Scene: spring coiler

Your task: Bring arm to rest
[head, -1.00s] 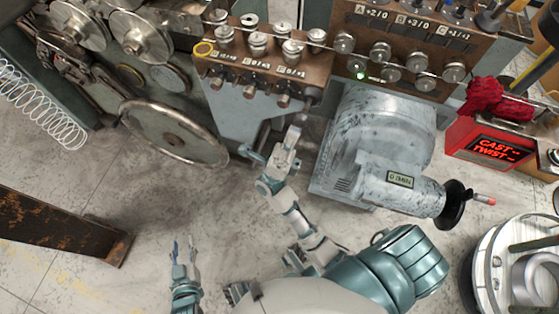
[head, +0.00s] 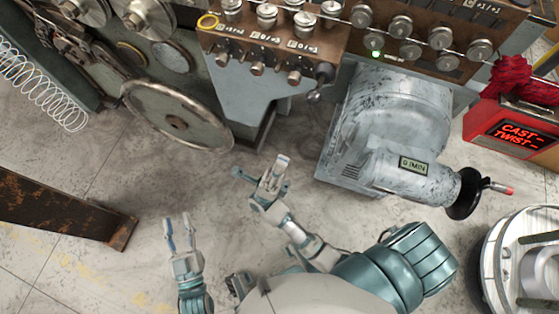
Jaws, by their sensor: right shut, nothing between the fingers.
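My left gripper (head: 178,220) is at the lower left of the head view. Its two fingers are apart, with bare floor between them. My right gripper (head: 282,163) is near the middle of the view, below the grey cabinet under the left roller panel. It is shut and holds nothing. It appears clear of the cabinet and of the grey motor. My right arm reaches up to it from the bottom of the view, bent at the elbow.
The left roller panel (head: 260,46) and its knobs are above my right gripper. The grey motor (head: 398,105) with a black handwheel (head: 467,193) is to the right. A large wheel (head: 178,118) and a rusty beam (head: 60,215) are on the left. Bare floor surrounds my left gripper.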

